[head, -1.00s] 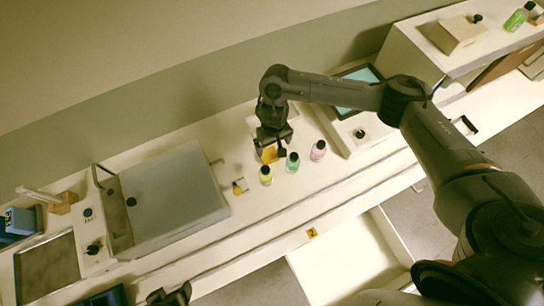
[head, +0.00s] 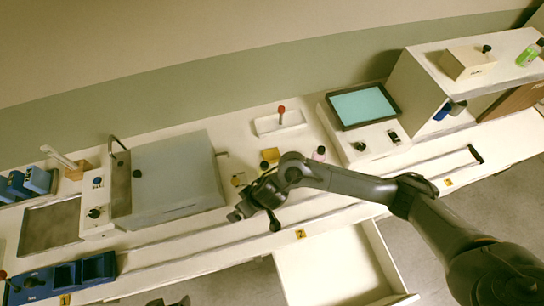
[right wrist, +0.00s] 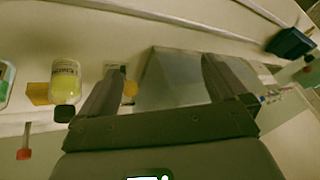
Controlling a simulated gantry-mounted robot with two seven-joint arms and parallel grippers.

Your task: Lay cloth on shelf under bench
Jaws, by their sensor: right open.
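No cloth can be made out in either view. Under the bench, a white open drawer-like compartment (head: 330,268) juts out at the front and looks empty; I see no other shelf under the bench. My right gripper (head: 256,218) is over the bench's front edge, left of the bottles; its open, empty fingers also show in the right wrist view (right wrist: 163,88). A yellow bottle (right wrist: 66,80) stands left of the fingers in the right wrist view, with a yellow-orange block (right wrist: 38,94) beside it. A dark part of my left gripper (head: 170,302) shows at the head view's bottom edge.
A pink bottle (head: 319,153) stands behind my right arm. A grey-lidded box (head: 178,172) occupies the bench left of the gripper. A teal-screened device (head: 363,106) stands at the right, and a blue tray (head: 62,275) at the front left. Floor is clear.

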